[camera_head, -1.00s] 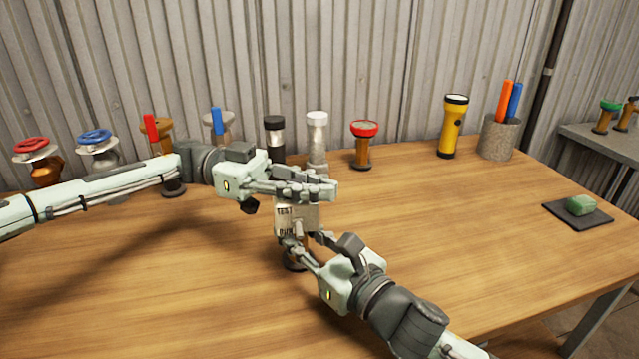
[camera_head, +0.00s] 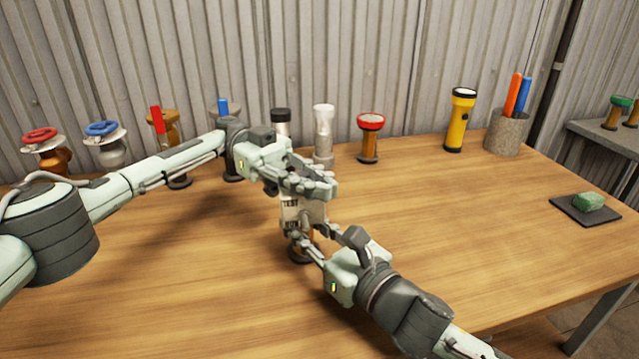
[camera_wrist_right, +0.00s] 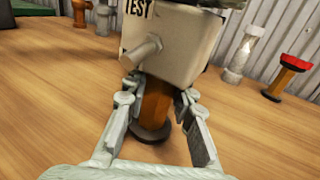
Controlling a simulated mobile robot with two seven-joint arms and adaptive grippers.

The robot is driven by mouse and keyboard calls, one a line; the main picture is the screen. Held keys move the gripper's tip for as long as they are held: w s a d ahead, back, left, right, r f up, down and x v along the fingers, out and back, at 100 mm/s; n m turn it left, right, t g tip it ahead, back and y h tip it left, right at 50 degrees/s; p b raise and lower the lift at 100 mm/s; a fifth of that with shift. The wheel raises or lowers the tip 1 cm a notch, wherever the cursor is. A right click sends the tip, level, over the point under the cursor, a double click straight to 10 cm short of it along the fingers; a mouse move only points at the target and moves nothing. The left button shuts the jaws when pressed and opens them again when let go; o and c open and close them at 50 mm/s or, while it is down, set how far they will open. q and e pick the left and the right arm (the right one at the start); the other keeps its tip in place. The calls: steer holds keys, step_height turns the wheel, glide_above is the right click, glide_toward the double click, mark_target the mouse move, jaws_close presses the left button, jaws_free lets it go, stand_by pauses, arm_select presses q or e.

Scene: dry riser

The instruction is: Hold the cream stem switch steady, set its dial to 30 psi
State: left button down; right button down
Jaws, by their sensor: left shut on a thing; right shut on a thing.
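The cream stem switch (camera_head: 303,212) stands upright on the table, a cream box marked TEST on a brown stem with a dark round base. It also shows in the right wrist view (camera_wrist_right: 185,48), with a short peg on its side. My right gripper (camera_head: 304,246) is shut around the stem, below the box; its fingers flank the stem in the right wrist view (camera_wrist_right: 157,98). My left gripper (camera_head: 312,182) is shut at the top of the switch, reaching in from the upper left. Its fingers hide the dial, and I cannot see any setting.
Behind stand several valves, a white-topped fitting (camera_head: 323,140), a red-topped one (camera_head: 369,140), a yellow flashlight (camera_head: 459,120) and a pen cup (camera_head: 505,132). A green block (camera_head: 589,202) lies on a dark mat at right. The table (camera_head: 450,220) is clear right of the switch.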

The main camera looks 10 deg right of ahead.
arm_select(q)
steer(key=c, duration=1.4)
jaws_free()
step_height(320, 180, up, 10)
